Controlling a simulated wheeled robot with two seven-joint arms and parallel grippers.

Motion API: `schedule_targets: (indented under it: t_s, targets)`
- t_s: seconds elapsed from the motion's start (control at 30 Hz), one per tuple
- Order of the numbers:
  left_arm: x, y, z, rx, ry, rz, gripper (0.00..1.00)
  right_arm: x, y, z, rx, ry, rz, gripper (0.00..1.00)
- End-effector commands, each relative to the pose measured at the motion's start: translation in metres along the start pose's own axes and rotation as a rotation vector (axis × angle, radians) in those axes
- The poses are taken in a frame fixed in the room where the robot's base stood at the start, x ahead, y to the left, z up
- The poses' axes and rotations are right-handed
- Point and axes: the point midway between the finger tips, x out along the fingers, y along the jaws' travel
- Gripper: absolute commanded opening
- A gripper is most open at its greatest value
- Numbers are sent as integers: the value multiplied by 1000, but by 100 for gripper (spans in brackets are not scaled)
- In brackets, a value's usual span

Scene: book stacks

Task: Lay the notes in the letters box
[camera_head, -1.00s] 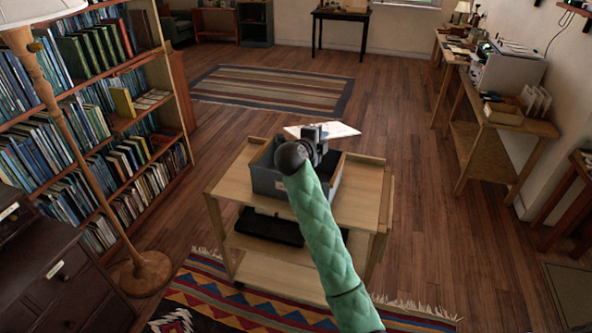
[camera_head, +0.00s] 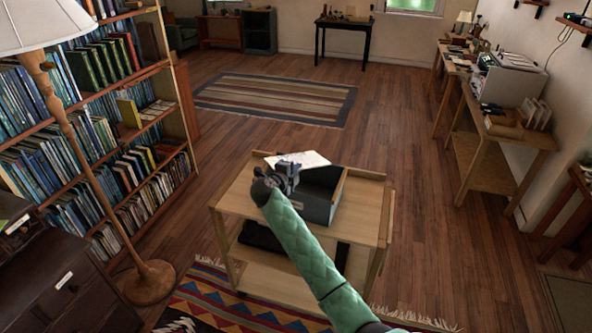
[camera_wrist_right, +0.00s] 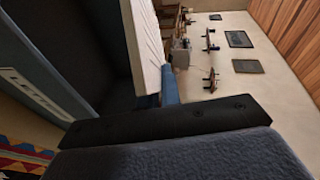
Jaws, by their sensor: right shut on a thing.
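The letters box (camera_head: 320,208) is an open grey box on the top of a wooden cart, dark inside. It also fills the left of the right wrist view (camera_wrist_right: 45,60), with a pale label on its side. The notes (camera_head: 312,159) are a white sheet or thin stack with faint markings. My right gripper (camera_head: 289,170) is shut on them above the left part of the box; their height over it is hard to judge. A pale slab in the wrist view (camera_wrist_right: 146,45) looks like their edge. The arm hides the box's near left part. My left gripper is out of view.
The cart (camera_head: 355,218) has bare top to the right of the box and a dark item (camera_head: 262,238) on its lower shelf. A floor lamp (camera_head: 150,280) and bookcase (camera_head: 110,130) stand left. Desks (camera_head: 490,150) line the right wall. The floor beyond the cart is open.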

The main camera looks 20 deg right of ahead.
Motion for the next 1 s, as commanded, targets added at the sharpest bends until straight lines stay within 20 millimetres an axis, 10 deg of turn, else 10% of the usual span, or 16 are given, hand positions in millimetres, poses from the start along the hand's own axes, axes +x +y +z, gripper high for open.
schedule_targets:
  t_s: [1.0]
  targets:
    - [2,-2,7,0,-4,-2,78,5,22,3,1,0,0,0]
